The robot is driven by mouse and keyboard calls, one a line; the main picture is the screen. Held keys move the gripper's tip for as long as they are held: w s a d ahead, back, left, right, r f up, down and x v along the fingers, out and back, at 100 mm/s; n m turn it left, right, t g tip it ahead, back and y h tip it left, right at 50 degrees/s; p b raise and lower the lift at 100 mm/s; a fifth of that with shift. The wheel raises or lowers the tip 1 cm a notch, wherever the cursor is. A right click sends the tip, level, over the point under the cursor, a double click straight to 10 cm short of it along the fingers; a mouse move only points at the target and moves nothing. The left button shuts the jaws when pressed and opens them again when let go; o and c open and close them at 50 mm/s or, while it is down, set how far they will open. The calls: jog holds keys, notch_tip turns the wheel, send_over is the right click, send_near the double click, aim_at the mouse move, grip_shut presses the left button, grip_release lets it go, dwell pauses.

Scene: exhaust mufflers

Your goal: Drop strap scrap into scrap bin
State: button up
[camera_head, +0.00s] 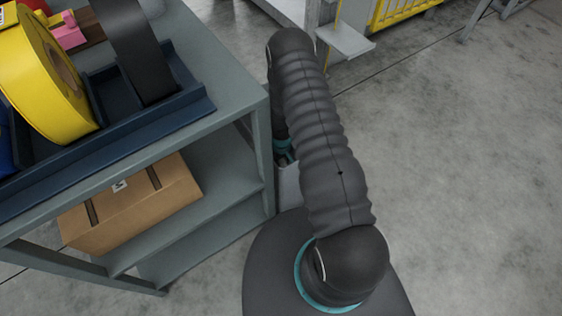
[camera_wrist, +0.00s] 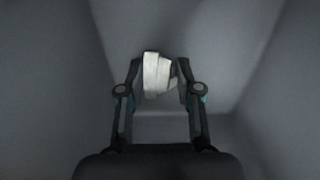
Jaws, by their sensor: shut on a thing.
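In the wrist view, my gripper (camera_wrist: 160,80) is shut on a pale, whitish strap scrap (camera_wrist: 155,74), which sits between the two fingertips. Around them are the grey inner walls of a bin-like container (camera_wrist: 235,45), which looks like the scrap bin. The gripper points down into it, and a paler strip of its inside (camera_wrist: 170,125) shows below the fingers. I cannot tell how far the scrap is above the bottom. In the head view my arm hides the gripper and the scrap.
A grey-green shelf bench (camera_head: 225,75) stands at the left, close to my arm. It carries a yellow roll (camera_head: 35,75) in a dark blue holder (camera_head: 150,130). A cardboard box (camera_head: 135,205) sits on its lower shelf. Open concrete floor (camera_head: 470,170) lies to the right.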

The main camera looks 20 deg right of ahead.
jog(key=shift+f+b, duration=0.6)
jog(key=shift+b, duration=0.1)
jog(key=o, duration=0.8)
jog(key=shift+r, duration=0.1)
